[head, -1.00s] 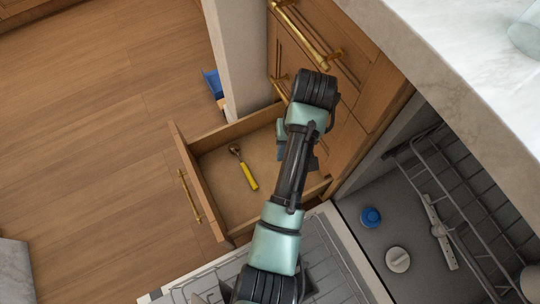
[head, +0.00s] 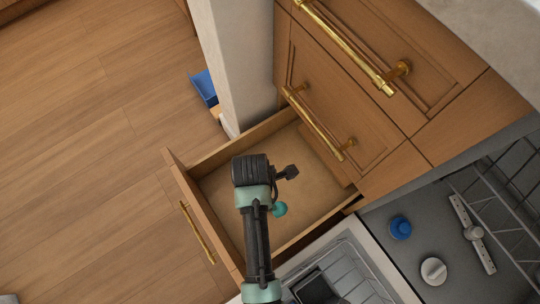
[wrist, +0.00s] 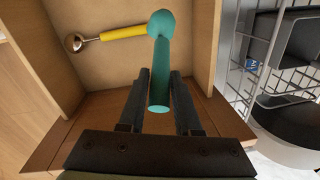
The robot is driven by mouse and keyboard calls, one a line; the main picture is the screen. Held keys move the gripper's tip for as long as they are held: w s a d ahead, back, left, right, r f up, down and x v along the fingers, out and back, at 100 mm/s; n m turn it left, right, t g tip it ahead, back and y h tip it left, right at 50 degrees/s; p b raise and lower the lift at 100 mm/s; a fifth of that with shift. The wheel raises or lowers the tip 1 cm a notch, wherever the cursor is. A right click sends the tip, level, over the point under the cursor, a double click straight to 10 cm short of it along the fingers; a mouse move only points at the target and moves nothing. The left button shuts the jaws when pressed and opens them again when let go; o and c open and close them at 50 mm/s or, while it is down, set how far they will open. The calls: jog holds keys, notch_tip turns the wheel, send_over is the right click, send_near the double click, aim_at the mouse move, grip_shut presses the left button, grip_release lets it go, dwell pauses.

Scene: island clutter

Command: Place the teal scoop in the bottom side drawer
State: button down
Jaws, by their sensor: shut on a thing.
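The teal scoop (wrist: 160,60) is held in my gripper (wrist: 160,76), with the two dark fingers on either side of its handle. Its rounded end points away from the gripper. In the head view, a round teal part of the scoop (head: 279,209) shows beside my wrist, above the open drawer. The bottom side drawer (head: 181,192) is pulled out, its wooden floor largely bare. My wrist hides the fingers in the head view. I cannot tell how high the scoop is above the drawer floor.
A yellow-handled metal scoop (wrist: 118,33) lies in the drawer, hidden in the head view. Closed drawers with brass handles (head: 322,128) are above. The open dishwasher (head: 340,270) is beside the drawer. A blue object (head: 204,87) is on the floor behind the pale post.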

notch_tip(320, 180, down, 9)
jog(key=b, duration=0.5)
jog(key=c, duration=0.6)
grip_release()
jog(key=shift+f, duration=0.1)
jog(key=r+p, duration=0.2)
jog(key=r, duration=0.2)
jog(key=r+p, duration=0.2)
jog(key=r, duration=0.2)
jog(key=w+r+p, duration=0.1)
jog(key=r+p, duration=0.1)
jog(key=r, duration=0.2)
jog(key=shift+a+r+p, duration=0.15)
jog(key=shift+a+p, duration=0.05)
jog(key=shift+p, duration=0.2)
